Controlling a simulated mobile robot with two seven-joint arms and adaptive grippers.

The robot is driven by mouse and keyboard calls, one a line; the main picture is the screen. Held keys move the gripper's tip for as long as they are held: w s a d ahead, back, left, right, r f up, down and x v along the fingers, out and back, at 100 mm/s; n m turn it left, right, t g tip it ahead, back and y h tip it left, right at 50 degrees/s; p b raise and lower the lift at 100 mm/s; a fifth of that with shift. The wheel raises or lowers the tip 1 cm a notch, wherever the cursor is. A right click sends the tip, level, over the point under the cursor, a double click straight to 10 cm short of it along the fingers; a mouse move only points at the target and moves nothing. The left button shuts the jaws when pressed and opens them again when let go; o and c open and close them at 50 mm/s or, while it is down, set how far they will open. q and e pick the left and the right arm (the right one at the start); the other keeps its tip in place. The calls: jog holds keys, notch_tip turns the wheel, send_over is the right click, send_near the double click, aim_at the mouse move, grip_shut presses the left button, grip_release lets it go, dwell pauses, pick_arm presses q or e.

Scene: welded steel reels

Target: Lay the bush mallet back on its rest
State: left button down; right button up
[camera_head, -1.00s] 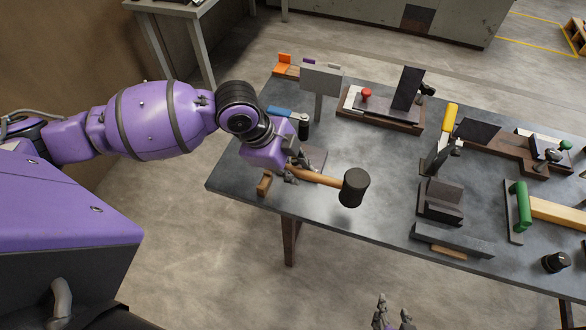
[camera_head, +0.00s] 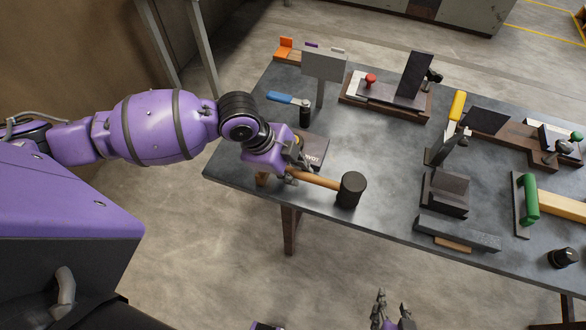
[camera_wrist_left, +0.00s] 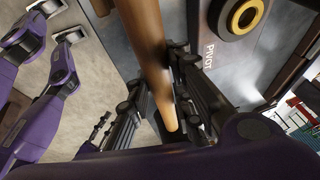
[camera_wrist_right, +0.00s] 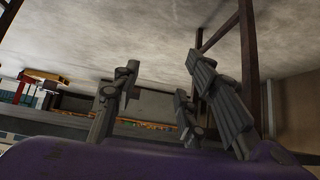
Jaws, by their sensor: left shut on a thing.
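The bush mallet has a dark cylindrical head (camera_head: 350,190) and a light wooden handle (camera_head: 314,179). My left gripper (camera_head: 292,174) is shut on the handle, near the end away from the head. The handle also crosses between the fingers in the left wrist view (camera_wrist_left: 150,50). The mallet lies roughly level above the table's front edge, head to the right; I cannot tell whether it touches anything. A small wooden block (camera_head: 262,179), perhaps part of the rest, is partly hidden under my left gripper. My right gripper (camera_head: 391,312) is open and empty, in front of the table.
A dark plate marked PIVOT (camera_head: 314,150) lies just behind the mallet, beside a post with a grey sign (camera_head: 324,66) and a blue-handled tool (camera_head: 281,98). A dark stepped block (camera_head: 444,193) and a long grey bar (camera_head: 457,233) stand right of the mallet head.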

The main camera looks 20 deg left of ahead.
pick_arm(q)
jog(key=shift+r, duration=0.1)
pick_arm(e)
jog(key=shift+s+d+f, duration=0.3)
jog(key=shift+s, duration=0.25)
jog(key=shift+w+r, duration=0.25)
jog(key=shift+r, duration=0.1)
pick_arm(q)
jog(key=shift+f, duration=0.25)
pick_arm(e)
jog(key=shift+w+a, duration=0.15)
jog(key=shift+a, duration=0.1)
